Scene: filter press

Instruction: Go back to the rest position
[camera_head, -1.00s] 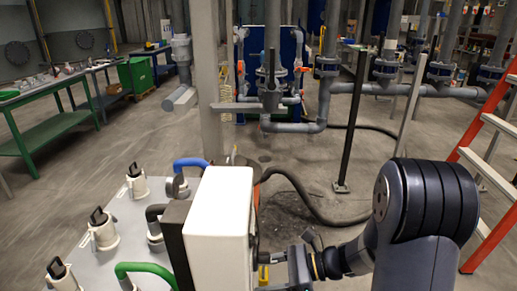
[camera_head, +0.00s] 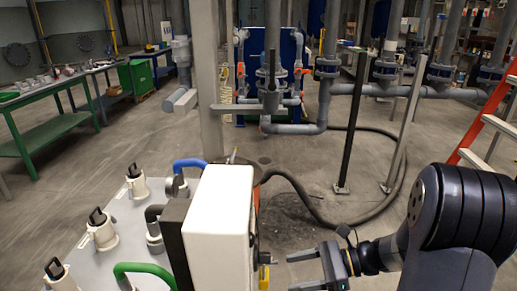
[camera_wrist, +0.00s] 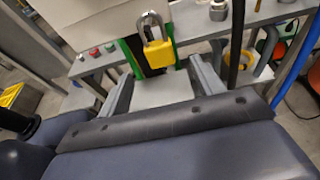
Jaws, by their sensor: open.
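My gripper (camera_head: 298,270) is at the lower right of the head view. Its two fingers are apart, with nothing between them, and point left toward the white box (camera_head: 218,215). A clear gap separates the fingers from the box. In the wrist view, my gripper (camera_wrist: 160,78) shows two grey fingers spread apart. A yellow padlock (camera_wrist: 158,53) with a metal shackle hangs beyond them in front of a green-edged dark part, apart from the fingers. Red and green buttons (camera_wrist: 95,52) sit on a grey panel to its left.
An orange ladder (camera_head: 480,135) stands at the right edge. Grey posts (camera_head: 405,120) and a dark hose (camera_head: 350,215) are on the floor ahead. Capped fittings (camera_head: 102,230) stand on the grey top at lower left. A green workbench (camera_head: 45,130) is at far left.

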